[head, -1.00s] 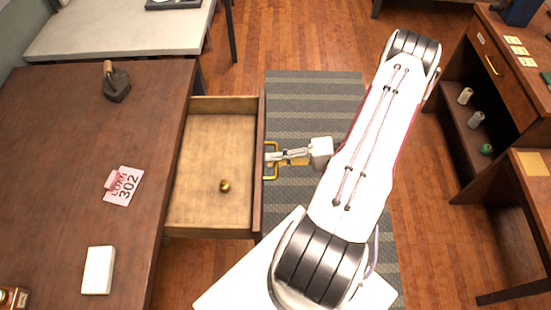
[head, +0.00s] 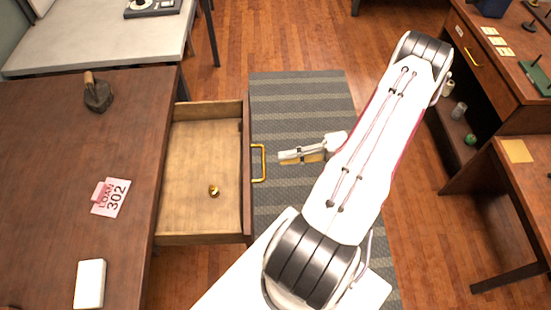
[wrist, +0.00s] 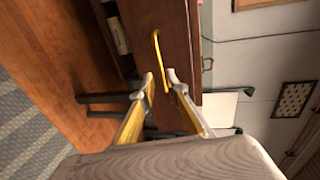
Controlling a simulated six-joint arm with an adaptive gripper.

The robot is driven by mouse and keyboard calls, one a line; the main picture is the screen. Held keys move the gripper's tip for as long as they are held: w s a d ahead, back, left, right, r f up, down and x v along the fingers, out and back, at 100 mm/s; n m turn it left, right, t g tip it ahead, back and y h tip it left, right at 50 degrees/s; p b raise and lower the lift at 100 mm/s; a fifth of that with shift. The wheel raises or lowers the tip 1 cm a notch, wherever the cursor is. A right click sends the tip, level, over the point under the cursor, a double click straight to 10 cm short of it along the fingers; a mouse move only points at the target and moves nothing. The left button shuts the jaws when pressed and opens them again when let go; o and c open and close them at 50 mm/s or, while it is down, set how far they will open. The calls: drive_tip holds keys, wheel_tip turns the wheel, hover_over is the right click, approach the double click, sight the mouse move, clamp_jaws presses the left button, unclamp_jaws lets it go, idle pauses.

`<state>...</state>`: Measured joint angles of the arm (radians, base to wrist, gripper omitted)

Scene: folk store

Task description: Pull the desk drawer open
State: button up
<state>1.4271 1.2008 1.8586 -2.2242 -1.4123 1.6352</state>
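The desk drawer (head: 205,170) stands pulled out from the brown desk (head: 90,170) on the left in the head view, its wooden inside showing. A small brass knob-like item (head: 213,191) lies in it. Its brass handle (head: 263,163) is on the drawer's right-hand front face. The handle also shows in the wrist view (wrist: 157,48), upright on the brown front just beyond the fingertips. My gripper (head: 282,158) is to the right of the handle, apart from it. In the wrist view my gripper's fingers (wrist: 160,84) are spread with nothing between them.
On the desk are a dark iron (head: 98,95), a pink-and-white loan tag (head: 110,198) and a white block (head: 90,284). A grey striped mat (head: 300,95) lies on the floor. Another wooden desk (head: 490,105) stands at the right, with clear floor between.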

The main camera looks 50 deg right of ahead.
drive_tip(key=shift+v, duration=2.1)
